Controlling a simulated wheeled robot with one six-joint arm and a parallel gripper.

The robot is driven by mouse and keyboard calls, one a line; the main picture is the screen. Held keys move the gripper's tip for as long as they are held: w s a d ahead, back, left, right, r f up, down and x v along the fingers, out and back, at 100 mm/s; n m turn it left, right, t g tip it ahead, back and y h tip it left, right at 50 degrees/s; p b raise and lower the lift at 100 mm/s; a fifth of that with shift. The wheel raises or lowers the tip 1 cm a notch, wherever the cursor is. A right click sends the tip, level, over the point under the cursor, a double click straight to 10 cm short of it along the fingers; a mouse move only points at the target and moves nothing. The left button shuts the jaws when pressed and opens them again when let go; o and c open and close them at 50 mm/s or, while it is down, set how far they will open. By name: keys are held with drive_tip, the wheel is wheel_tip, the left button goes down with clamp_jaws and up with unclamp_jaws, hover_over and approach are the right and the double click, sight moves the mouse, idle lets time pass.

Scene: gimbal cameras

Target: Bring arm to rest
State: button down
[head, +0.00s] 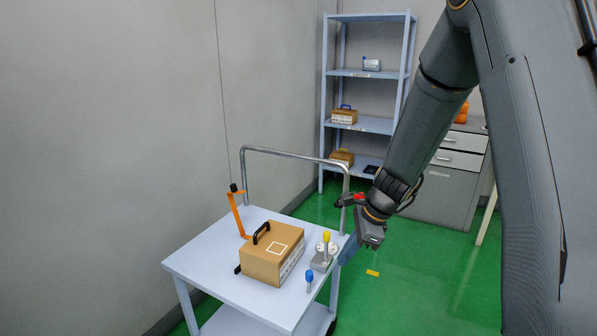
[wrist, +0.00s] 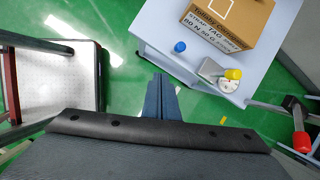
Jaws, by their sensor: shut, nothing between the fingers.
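My arm reaches down from the upper right in the head view. My gripper (head: 347,250) hangs just off the right edge of the cart, pointing downward. In the wrist view its blue-grey fingers (wrist: 161,97) are together, with nothing between them. Green floor shows around the fingertips, beside the cart's edge. The gripper touches nothing that I can see.
The cart (head: 205,262) bears a cardboard box (head: 262,268), an orange stand (head: 237,214), a device with a yellow cap (head: 326,237) and a blue-capped item (head: 309,277). Shelves (head: 369,17) and a drawer cabinet (head: 448,198) stand behind. A metal-topped table (wrist: 55,82) shows left in the wrist view.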

drive_tip(key=s+d+r+n+h, duration=0.2)
drive_tip(key=s+r+n, duration=0.1)
drive_tip(key=s+n, duration=0.6)
drive_tip(key=s+d+r+n+g+h, duration=0.1)
drive_tip(key=s+d+r+n+h, duration=0.1)
drive_tip(key=s+n, duration=0.8)
drive_tip(key=s+r, duration=0.1)
drive_tip(key=s, duration=0.2)
drive_tip(key=shift+s+r, duration=0.2)
drive_tip(key=shift+r, duration=0.1)
